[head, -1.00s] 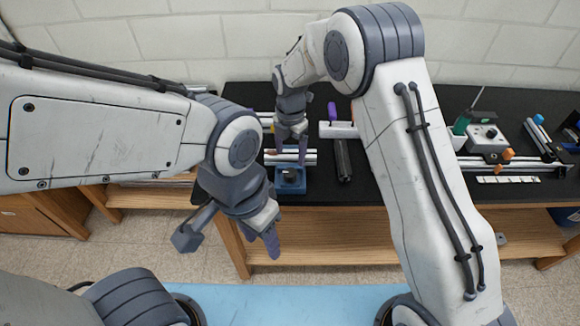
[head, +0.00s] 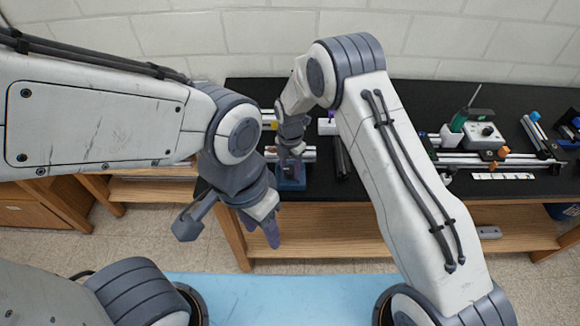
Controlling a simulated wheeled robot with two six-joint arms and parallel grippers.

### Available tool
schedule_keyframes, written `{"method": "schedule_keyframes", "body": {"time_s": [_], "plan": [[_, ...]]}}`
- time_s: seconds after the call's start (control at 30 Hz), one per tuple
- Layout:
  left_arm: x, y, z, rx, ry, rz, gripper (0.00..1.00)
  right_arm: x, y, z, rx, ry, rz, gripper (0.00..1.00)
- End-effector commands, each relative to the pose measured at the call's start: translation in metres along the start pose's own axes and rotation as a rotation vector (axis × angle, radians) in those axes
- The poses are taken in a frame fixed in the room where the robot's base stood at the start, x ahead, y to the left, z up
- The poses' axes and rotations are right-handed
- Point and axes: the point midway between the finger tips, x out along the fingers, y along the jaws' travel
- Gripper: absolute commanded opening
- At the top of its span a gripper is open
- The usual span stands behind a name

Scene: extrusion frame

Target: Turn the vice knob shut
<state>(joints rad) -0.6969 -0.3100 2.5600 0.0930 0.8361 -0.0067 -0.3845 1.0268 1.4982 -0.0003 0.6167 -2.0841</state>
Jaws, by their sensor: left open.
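The blue vice (head: 291,184) sits near the front edge of the black bench top in the head view. My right gripper (head: 291,165) reaches down right over the vice and covers much of it. The vice knob is hidden or too small to make out, and I cannot tell whether the fingers touch it. Whether the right fingers are open or shut does not show clearly. My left gripper (head: 270,232) is open and holds nothing visible. It hangs in front of the bench, lower in the picture than the vice.
Silver extrusion bars (head: 308,153) lie behind the vice, and a dark bar (head: 342,160) lies to its right. A grey-white box (head: 482,134), a green-handled tool (head: 460,120) and more rails stand farther right. A wooden lower shelf (head: 350,230) runs beneath.

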Motion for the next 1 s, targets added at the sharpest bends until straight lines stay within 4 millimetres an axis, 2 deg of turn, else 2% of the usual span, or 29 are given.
{"method": "schedule_keyframes", "body": {"time_s": [0.07, 0.47, 1.0], "plan": [[0.000, 0.000, 0.000, 0.000, 0.000, 0.000, 0.50, 0.000, 0.000, 0.000, 0.000, 0.000, 0.001, 0.00], [0.009, -0.001, 0.001, -0.001, 0.000, 0.000, 0.50, 0.001, 0.001, 0.000, 0.084, -0.001, 0.002, 0.00], [0.040, -0.003, 0.002, -0.007, 0.000, 0.000, 0.50, 0.002, 0.001, 0.000, 0.546, 0.000, 0.002, 0.00]]}}
